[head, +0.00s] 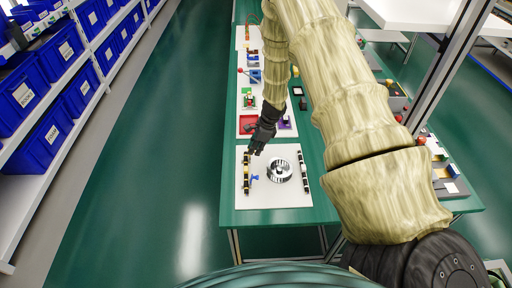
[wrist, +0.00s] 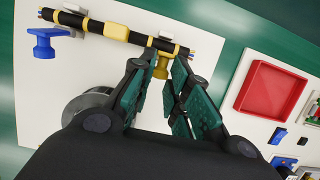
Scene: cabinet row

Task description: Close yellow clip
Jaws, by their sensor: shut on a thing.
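The yellow clip (wrist: 161,66) shows in the wrist view at the right part of a black cable bundle (wrist: 112,31) with yellow bands. My gripper (wrist: 166,72) has its two fingers on either side of the clip's lower part and is shut on it. The clip's jaw around the cable is partly hidden, so I cannot tell whether it is closed. In the head view my gripper (head: 256,149) is at the far end of the left cable bundle (head: 246,175), on the white board (head: 280,202). The yellow clip cannot be made out there.
A blue clip (wrist: 43,43) sits at the bundle's other end. A grey reel (head: 279,170) lies on the board, with another cable bundle (head: 303,168) to its right. A red tray (wrist: 271,88) and small parts lie on the neighbouring board. Blue bins (head: 22,92) line shelves at left.

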